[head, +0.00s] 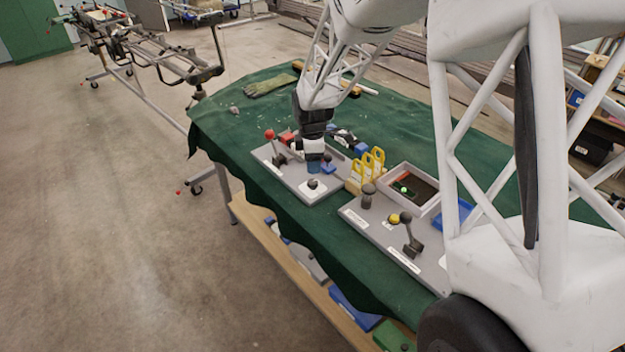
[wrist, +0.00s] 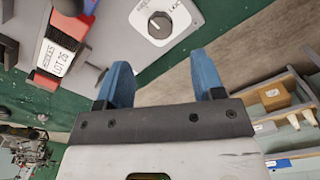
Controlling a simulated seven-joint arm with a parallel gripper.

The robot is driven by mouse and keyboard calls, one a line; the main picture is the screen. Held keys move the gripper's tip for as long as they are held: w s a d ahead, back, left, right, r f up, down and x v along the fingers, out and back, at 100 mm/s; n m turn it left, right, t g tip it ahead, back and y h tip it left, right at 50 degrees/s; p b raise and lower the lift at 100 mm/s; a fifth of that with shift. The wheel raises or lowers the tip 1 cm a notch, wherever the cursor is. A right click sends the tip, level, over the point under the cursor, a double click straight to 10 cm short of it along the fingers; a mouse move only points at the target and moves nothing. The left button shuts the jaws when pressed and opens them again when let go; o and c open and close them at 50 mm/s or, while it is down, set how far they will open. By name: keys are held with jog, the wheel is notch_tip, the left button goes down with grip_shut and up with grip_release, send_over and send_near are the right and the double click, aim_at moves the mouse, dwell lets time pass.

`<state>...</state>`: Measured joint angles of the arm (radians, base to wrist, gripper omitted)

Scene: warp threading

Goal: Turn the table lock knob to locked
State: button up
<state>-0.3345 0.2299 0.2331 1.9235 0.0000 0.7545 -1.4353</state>
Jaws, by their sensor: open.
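The lock knob (wrist: 160,25) is a small dark round knob on a white plate at the top of the wrist view. Lettering around it is partly cut off, and I cannot read its setting for certain. In the head view, the knob (head: 313,184) sits near the front of the left grey panel (head: 325,195). My gripper (wrist: 161,66) is open and empty, its two blue fingers apart. The knob lies beyond the fingertips in the wrist view, not between them. In the head view, my gripper (head: 315,168) points down just behind the knob, over the panel.
A red-knobbed lever (head: 270,135) stands on the same panel, left of my gripper. Yellow tags (head: 367,168) and a grey tray (head: 412,186) stand to the right. A second panel with a yellow-and-black lever (head: 408,232) lies front right.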

aim_at(312, 181)
jog(key=shift+f, duration=0.1)
jog(key=shift+f, duration=3.8)
jog(key=c, duration=0.9)
